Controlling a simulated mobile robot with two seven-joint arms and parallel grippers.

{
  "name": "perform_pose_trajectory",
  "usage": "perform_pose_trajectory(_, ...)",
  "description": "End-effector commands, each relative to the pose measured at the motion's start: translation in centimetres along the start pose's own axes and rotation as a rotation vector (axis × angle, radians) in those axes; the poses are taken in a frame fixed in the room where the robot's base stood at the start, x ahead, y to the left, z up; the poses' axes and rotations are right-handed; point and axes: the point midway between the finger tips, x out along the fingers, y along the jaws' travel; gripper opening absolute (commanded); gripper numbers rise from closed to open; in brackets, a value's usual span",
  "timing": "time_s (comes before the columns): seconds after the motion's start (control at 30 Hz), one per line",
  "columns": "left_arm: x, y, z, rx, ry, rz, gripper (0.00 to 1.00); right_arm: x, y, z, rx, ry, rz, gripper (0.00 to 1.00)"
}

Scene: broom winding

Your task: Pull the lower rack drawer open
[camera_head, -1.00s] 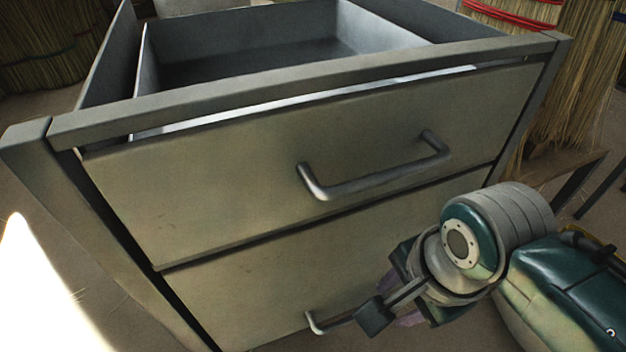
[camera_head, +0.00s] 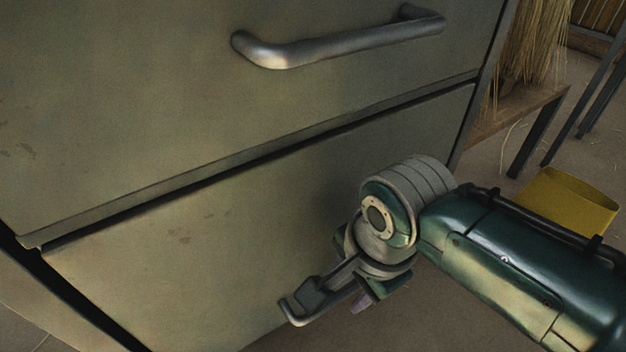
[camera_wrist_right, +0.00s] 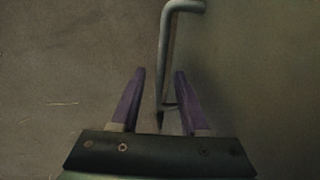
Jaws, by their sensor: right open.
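The lower rack drawer (camera_head: 190,250) is the grey-beige front below a dark seam, and it looks shut. The left end of its bar handle (camera_head: 294,314) shows beside my right gripper (camera_head: 335,292), which hides the rest. In the right wrist view, the handle (camera_wrist_right: 167,50) runs down between the two purple fingers of my right gripper (camera_wrist_right: 160,73). The fingers are apart, with a gap visible on each side of the bar. My left gripper is not in view.
The upper drawer front (camera_head: 230,110) with its own bar handle (camera_head: 340,42) is above. At right stand a wooden-topped bench (camera_head: 515,115) with straw bundles (camera_head: 530,55) and a yellow container (camera_head: 568,200). Bare floor lies between them.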

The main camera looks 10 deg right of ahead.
Motion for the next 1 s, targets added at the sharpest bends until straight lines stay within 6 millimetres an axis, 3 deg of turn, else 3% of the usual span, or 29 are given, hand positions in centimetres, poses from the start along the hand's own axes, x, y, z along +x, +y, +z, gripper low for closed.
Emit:
perform_pose_trajectory(0.37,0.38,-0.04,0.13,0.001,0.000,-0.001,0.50,0.37,-0.02,-0.02,0.000,0.000,0.000,0.44)
perform_pose_trajectory(0.73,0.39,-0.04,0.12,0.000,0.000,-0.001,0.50,0.38,0.00,-0.01,0.000,0.000,0.000,0.02)
perform_pose_trajectory(1.0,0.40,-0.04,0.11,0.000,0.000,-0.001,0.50,0.39,0.01,0.00,0.000,0.000,0.000,0.00)
